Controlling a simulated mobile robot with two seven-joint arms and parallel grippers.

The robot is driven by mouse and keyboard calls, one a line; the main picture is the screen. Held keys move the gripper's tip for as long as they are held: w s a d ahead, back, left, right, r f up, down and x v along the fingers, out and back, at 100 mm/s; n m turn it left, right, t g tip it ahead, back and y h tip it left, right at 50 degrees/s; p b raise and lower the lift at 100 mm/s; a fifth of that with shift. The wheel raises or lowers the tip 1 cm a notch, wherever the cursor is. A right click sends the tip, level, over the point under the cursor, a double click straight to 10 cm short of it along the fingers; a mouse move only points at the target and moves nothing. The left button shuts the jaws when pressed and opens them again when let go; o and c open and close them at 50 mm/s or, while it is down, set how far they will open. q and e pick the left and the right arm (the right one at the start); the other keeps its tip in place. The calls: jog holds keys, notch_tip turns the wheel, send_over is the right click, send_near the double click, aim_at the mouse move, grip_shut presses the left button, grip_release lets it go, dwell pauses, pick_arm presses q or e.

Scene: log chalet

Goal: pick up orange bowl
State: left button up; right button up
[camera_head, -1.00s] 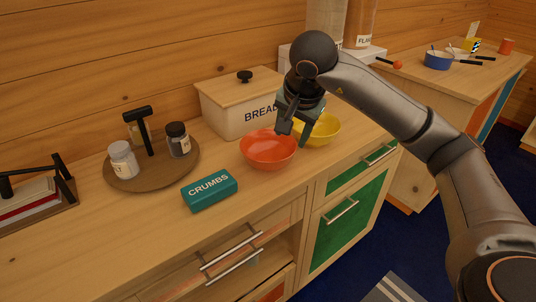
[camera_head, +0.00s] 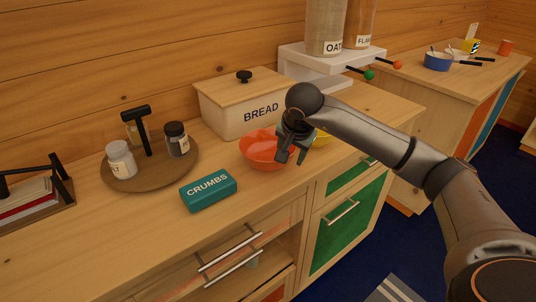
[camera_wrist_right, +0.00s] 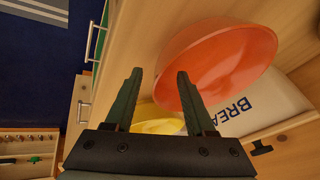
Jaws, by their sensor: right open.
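The orange bowl (camera_head: 258,148) stands upright on the wooden counter, in front of the bread box. My right gripper (camera_head: 292,158) is open and empty at the bowl's right side, pointing down and hiding part of its right rim. In the right wrist view the orange bowl (camera_wrist_right: 225,62) fills the upper middle. There, its near edge lies between the spread fingertips of the gripper (camera_wrist_right: 160,76), with one finger overlapping the bowl. I cannot tell whether they touch. My left gripper is not in view.
A yellow bowl (camera_head: 322,139) stands just behind my right gripper, partly hidden. A teal crumbs box (camera_head: 208,190) lies in front-left of the orange bowl. The bread box (camera_head: 240,105) is behind it. A round tray (camera_head: 170,178) with jars is to the left.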

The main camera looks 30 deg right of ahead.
jog(key=shift+f, duration=0.1)
jog(key=shift+c, duration=0.2)
grip_shut()
dwell(1.2)
